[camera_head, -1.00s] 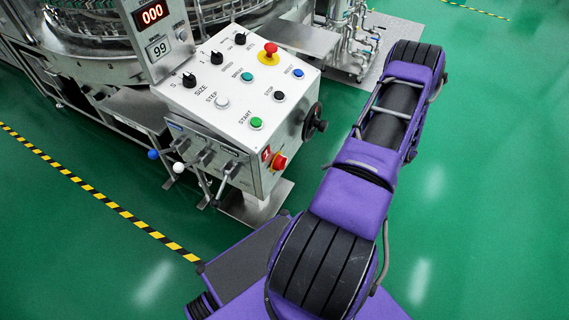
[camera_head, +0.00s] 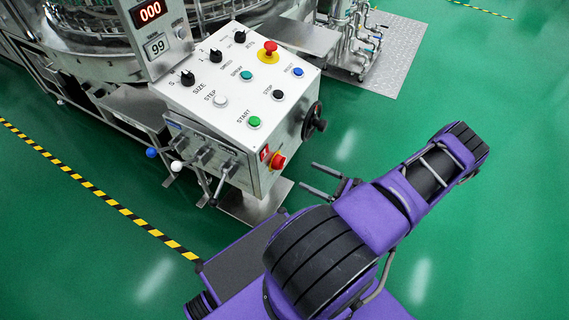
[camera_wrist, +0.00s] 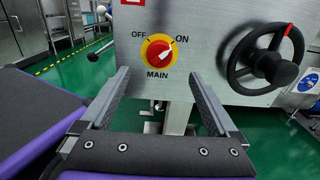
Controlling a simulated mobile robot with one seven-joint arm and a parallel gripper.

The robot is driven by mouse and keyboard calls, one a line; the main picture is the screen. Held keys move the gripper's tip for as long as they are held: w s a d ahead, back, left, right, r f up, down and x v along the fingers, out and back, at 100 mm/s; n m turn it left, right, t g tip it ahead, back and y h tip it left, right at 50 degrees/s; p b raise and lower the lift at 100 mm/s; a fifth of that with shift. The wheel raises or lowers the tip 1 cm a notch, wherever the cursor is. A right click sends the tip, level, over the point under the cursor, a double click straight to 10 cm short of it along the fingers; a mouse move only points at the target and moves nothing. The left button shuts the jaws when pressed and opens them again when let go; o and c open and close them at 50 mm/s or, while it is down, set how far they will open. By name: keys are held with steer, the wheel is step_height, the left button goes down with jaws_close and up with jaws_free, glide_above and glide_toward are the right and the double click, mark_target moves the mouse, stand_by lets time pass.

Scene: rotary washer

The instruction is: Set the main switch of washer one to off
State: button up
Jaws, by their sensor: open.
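The main switch (camera_wrist: 158,54) of the washer is a red round knob on a yellow plate, on the panel's side face. OFF is printed at its upper left, ON at its upper right and MAIN below. Its white pointer is turned to the upper right, toward ON. In the head view the switch (camera_head: 278,161) shows on the right side of the white control box (camera_head: 235,95). My gripper (camera_head: 308,176) is open and empty, to the right of the switch and apart from it. In the wrist view the spread fingers (camera_wrist: 160,75) frame the space just below the switch.
A black handwheel (camera_wrist: 264,58) with a red mark sits right of the switch, close to the right finger's side. Several buttons and a red emergency stop (camera_head: 270,48) are on top of the box. Green floor (camera_head: 480,230) to the right is clear.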

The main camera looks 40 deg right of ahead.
mark_target(280, 163)
steer(key=x, duration=1)
steer(key=shift+w+a, duration=0.15)
steer(key=shift+w, duration=0.1)
steer(key=c, duration=1.4)
